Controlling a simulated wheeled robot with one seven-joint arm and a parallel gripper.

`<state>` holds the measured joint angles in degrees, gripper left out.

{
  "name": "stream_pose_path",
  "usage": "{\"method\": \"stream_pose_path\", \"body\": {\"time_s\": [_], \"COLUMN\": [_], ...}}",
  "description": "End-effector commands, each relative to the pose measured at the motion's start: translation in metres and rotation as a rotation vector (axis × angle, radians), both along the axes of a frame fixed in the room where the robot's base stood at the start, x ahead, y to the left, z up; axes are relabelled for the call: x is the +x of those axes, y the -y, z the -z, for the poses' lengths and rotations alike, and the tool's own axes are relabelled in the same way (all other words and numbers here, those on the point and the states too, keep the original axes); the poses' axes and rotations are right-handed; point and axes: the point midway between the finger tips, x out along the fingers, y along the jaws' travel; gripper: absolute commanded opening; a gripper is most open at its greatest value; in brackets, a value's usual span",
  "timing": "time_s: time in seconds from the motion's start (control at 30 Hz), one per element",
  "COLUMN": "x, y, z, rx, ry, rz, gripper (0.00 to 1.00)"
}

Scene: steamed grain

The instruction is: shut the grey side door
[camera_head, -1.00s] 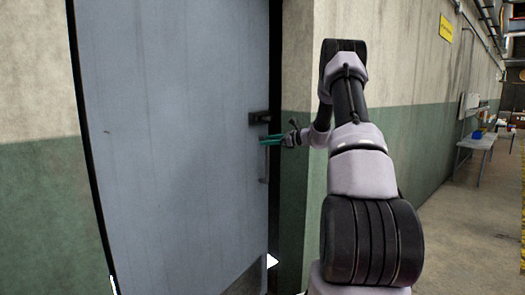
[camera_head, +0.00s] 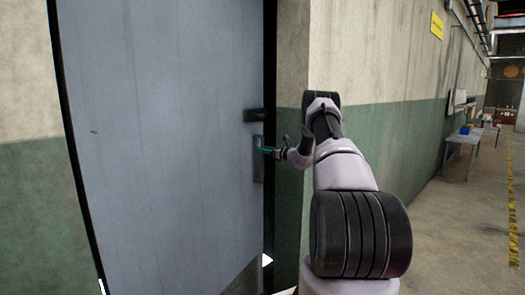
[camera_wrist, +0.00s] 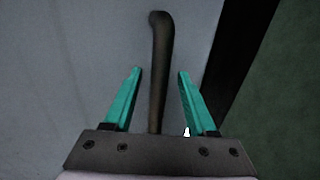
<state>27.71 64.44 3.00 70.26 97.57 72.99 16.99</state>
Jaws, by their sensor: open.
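The grey side door (camera_head: 165,140) fills the left of the head view, with a dark gap along its right edge and at its lower right corner. A dark latch block (camera_head: 257,115) and a vertical handle (camera_head: 258,172) are near its right edge. My gripper (camera_head: 265,150) is at the handle's upper part. In the wrist view, the door handle (camera_wrist: 160,65) stands between the two teal fingers of my gripper (camera_wrist: 160,82), with space on both sides. The fingers are open. The head view does not show whether they touch the handle.
The green and cream wall (camera_head: 292,190) is just right of the door, close to my arm. A bench (camera_head: 468,140) with small items stands along the wall farther right. The floor (camera_head: 450,225) at the right is clear.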

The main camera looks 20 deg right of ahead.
Motion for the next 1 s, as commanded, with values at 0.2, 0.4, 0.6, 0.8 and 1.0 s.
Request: {"method": "stream_pose_path", "body": {"time_s": [0.2,0.4,0.6,0.8,1.0], "x": [0.0135,0.0142,0.0140,0.0140,0.0139], "y": [-0.0063,-0.0065,-0.0064,-0.0064,-0.0065], "z": [0.0002,0.0000,0.0000,0.0000,0.0000], "rx": [-0.001,-0.001,0.000,0.000,0.000], "ry": [0.000,0.000,0.000,0.000,0.000], "rz": [0.000,0.001,0.001,0.000,0.000], "gripper": [0.57,0.57,0.03,0.00,0.00]}}
